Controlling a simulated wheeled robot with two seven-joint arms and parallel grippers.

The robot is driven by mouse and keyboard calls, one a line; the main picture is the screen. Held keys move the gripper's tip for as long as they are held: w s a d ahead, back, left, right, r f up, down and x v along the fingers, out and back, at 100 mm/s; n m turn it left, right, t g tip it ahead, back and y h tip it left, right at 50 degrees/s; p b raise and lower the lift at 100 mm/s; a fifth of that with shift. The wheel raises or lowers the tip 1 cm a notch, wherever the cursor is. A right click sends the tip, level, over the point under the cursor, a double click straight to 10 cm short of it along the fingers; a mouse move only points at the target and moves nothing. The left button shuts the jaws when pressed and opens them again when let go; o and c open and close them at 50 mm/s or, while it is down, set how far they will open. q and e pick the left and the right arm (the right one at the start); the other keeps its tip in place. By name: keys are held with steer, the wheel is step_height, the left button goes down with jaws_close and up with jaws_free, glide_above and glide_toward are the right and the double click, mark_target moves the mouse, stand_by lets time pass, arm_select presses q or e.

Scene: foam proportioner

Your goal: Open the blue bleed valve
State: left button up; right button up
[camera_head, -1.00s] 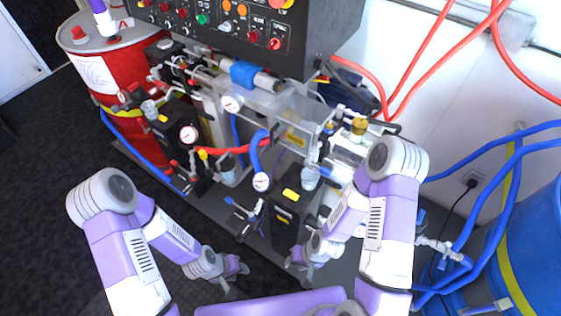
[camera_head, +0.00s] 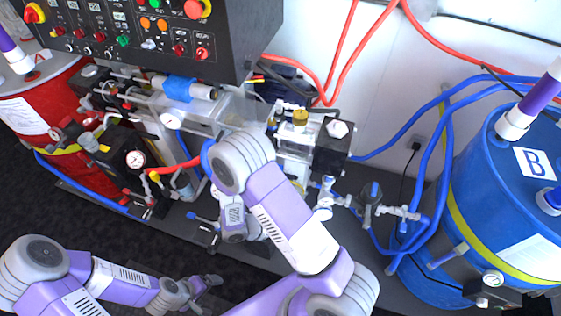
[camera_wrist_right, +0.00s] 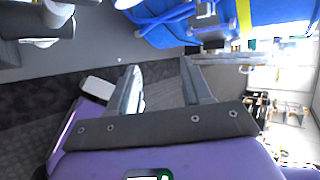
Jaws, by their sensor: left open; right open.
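Several blue-handled valves show in the head view, and I cannot tell which one is the bleed valve. One blue handle (camera_head: 375,190) stands upright on the pipework between the machine and the blue drum. Another blue handle (camera_head: 193,216) sits low at the machine's front, left of my right forearm. My left gripper (camera_head: 212,288) is open and empty over the dark floor, in front of the machine. My right gripper (camera_wrist_right: 160,72) is open and empty in the right wrist view, its fingers apart over the floor. In the head view my right arm mostly hides that hand.
A blue drum (camera_head: 510,180) marked B stands at the right, with blue hoses (camera_head: 440,150) running to it. A red drum (camera_head: 50,100) stands at the left. The black control panel (camera_head: 150,30) overhangs the machine. Dark floor (camera_head: 90,215) at the front left is clear.

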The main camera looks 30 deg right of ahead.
steer(key=w+a+r+n+t+h, duration=0.2)
steer(key=w+r+n+t+h, duration=0.65)
steer(key=w+r, duration=0.5)
steer(key=shift+n+t+y, duration=0.35)
steer(key=shift+n+y, duration=0.4)
steer(key=shift+n, duration=0.1)
steer(key=x, duration=0.6)
steer(key=shift+s+r+b, duration=0.15)
steer(key=shift+s+b, duration=0.1)
steer(key=shift+b, duration=0.15)
steer(key=shift+w+d, duration=0.2)
steer(key=shift+d, duration=0.45)
jaws_close()
